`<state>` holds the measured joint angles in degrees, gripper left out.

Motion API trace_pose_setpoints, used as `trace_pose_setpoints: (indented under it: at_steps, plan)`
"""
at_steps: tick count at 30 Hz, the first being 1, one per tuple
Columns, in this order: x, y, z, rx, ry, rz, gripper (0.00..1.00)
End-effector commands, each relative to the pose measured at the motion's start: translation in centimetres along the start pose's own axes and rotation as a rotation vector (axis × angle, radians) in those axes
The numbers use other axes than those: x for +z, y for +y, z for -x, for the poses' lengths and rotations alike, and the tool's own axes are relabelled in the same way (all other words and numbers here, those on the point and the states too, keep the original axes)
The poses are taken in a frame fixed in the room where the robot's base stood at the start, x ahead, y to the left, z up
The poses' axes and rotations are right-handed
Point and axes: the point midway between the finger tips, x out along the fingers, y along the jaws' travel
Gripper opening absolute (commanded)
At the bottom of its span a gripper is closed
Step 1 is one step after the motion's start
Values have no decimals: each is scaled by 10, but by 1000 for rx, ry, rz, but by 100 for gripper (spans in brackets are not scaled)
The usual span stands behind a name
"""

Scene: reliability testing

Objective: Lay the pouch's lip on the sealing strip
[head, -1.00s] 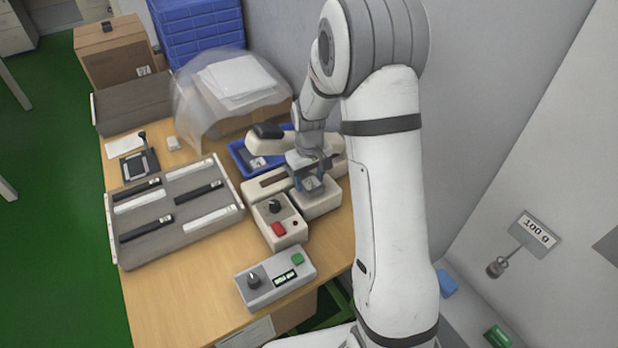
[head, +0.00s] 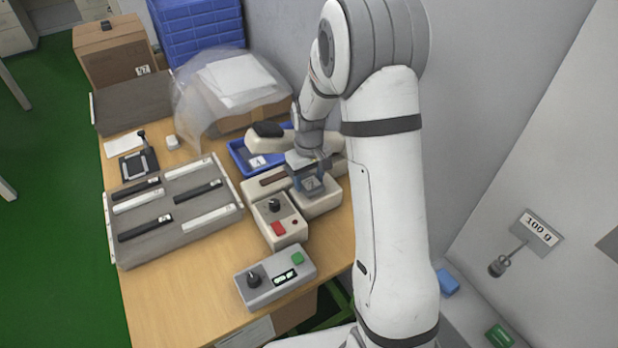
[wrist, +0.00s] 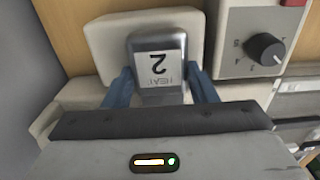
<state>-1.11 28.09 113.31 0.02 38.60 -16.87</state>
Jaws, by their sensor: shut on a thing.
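A silver-grey pouch (wrist: 158,43) with a white label reading "2" is between the two blue fingers of my gripper (wrist: 161,90) in the wrist view. The fingers are shut on its sides. In the head view, my gripper (head: 311,187) is low over the right part of the cream sealer (head: 325,206). A dark brown strip (head: 272,179) shows on the sealer to the left of the gripper; I take it for the sealing strip. The gripper hides most of the pouch in the head view, and I cannot tell whether its lip touches the strip.
A cream arm with a black handle (head: 266,130) stands behind the gripper. A control box with knob and red button (head: 279,220) is in front of the sealer. A blue tray (head: 240,158) sits behind. A grey slotted rack (head: 160,249) lies left.

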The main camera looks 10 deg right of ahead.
Motion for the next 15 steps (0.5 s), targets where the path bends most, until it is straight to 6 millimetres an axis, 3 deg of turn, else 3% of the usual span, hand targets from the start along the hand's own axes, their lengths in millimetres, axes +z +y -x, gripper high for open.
trace_pose_setpoints:
  at_steps: [8,9,15]
  plan:
    - [0,0,0,0,0,1,22]
    - [0,0,0,0,0,1,53]
    - [0,0,0,0,0,1,70]
